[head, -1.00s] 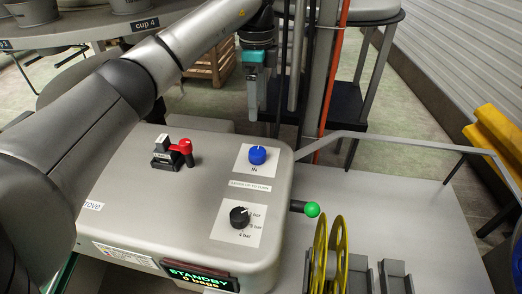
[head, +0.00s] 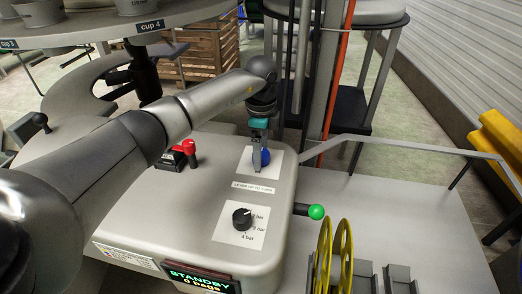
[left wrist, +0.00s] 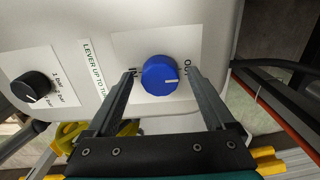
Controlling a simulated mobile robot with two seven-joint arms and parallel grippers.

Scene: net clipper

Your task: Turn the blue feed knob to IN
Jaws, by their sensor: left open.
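The blue feed knob (head: 262,159) stands on a white plate on top of the grey machine housing. In the left wrist view the knob (left wrist: 160,76) has a white mark pointing right, toward the OUT label (left wrist: 187,68); the IN label (left wrist: 132,72) is on its left side. My left gripper (head: 259,166) points down over the knob. In the left wrist view its open fingers (left wrist: 160,74) stand on either side of the knob, with gaps showing, so they look apart from it. In the head view the gripper partly hides the knob. My right gripper is not in view.
A red-handled lever (head: 190,149) stands left of the knob, partly behind my left arm. A black pressure knob (head: 242,219) and a green-balled lever (head: 316,211) are nearer. A label (head: 253,188) reads LEVER UP TO TURN. The display (head: 202,279) reads STANDBY. A grey rail (head: 400,146) runs right.

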